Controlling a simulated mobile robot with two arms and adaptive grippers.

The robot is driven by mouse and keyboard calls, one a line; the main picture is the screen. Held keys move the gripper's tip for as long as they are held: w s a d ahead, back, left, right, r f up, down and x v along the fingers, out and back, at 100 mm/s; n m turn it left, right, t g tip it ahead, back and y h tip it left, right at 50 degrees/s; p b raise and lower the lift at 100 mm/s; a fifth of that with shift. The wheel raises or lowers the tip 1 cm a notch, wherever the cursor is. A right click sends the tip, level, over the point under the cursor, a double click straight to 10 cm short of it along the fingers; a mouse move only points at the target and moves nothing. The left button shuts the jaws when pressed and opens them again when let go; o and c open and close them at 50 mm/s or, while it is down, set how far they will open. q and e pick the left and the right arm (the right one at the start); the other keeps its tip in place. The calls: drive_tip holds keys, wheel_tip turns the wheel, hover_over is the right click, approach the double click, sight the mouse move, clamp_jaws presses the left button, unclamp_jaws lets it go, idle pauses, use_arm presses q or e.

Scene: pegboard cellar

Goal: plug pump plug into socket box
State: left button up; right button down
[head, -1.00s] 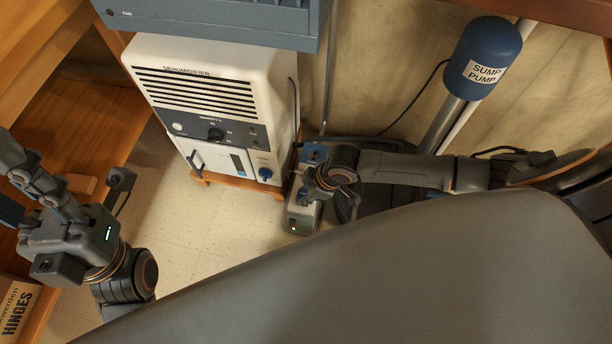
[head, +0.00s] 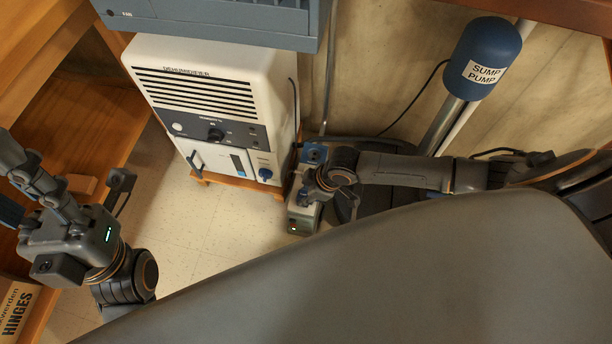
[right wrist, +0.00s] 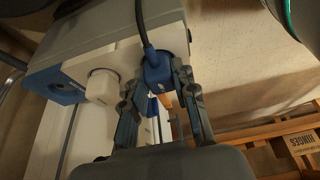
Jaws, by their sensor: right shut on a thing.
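In the right wrist view the socket box (right wrist: 84,34) fills the upper left, with a blue end and pale sockets. The pump plug (right wrist: 157,72) is blue with a dark cord rising from it. My right gripper (right wrist: 158,88) is shut on it, one finger on each side. The plug is up against the box's socket face; its pins are hidden, so I cannot tell how deep it sits. My left gripper (head: 42,185) is at the far left, fingers partly cut off.
A white plug (right wrist: 102,86) sits in the neighbouring socket. The white dehumidifier (head: 205,100) stands left of the box, and the blue sump pump (head: 484,58) stands at the upper right. Wooden shelving (head: 95,120) is at left. Tiled floor (head: 185,235) is clear in the middle.

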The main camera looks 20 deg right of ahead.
drive_tip(key=shift+r+p, duration=0.1)
drive_tip(key=shift+p, duration=0.4)
idle(0.6)
drive_tip(key=c, duration=0.5)
unclamp_jaws()
